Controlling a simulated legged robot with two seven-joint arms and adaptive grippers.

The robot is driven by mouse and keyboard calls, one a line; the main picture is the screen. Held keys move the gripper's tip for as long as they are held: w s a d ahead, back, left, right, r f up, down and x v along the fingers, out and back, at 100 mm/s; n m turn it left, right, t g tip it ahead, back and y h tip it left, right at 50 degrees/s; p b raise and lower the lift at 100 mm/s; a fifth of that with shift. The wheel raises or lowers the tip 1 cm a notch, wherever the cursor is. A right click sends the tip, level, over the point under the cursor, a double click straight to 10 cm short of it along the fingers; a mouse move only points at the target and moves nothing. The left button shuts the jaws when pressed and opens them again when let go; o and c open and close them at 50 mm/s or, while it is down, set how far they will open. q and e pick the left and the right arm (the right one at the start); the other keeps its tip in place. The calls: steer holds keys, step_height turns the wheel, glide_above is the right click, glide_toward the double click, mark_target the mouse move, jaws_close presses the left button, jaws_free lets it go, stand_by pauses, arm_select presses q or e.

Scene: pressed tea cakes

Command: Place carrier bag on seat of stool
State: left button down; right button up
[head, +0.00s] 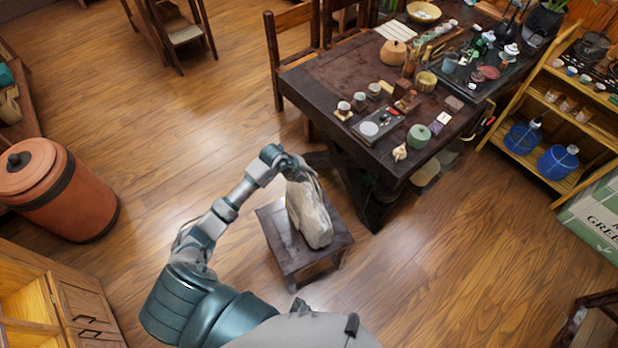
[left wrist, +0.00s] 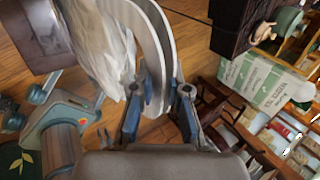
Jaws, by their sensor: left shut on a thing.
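A whitish carrier bag (head: 311,217) stands upright over the right part of the seat of a small dark wooden stool (head: 275,234). Its base appears to be at seat level, but I cannot tell whether it bears on the seat. My left gripper (head: 294,168) is at the top of the bag, shut on its handle. In the left wrist view the bag (left wrist: 95,55) hangs left of my left gripper (left wrist: 162,92), with pale curved handle loops between the fingers. The stool seat (left wrist: 35,35) shows at the upper left there.
A dark tea table (head: 335,75) with tea ware stands close behind and right of the stool. A shelf (head: 545,105) with blue jars is at the right. A clay urn (head: 58,195) stands at the left. Wooden floor (head: 430,265) is clear to the stool's right.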

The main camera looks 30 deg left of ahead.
arm_select(q)
step_height(320, 180, down, 2)
steer(key=shift+d+f, duration=0.15)
steer(key=shift+f, duration=0.05)
steer(key=c, duration=1.2)
jaws_free()
steer(key=shift+s+f, duration=0.1)
steer(key=shift+o, duration=0.2)
steer(key=shift+s+a+r, duration=0.15)
steer(key=shift+a+r, duration=0.15)
steer(key=shift+r, duration=0.15)
steer(key=v, duration=1.1)
arm_select(e)
steer(key=shift+s+d, duration=0.2)
steer(key=shift+s, duration=0.05)
arm_select(q)
steer(key=shift+d, duration=0.1)
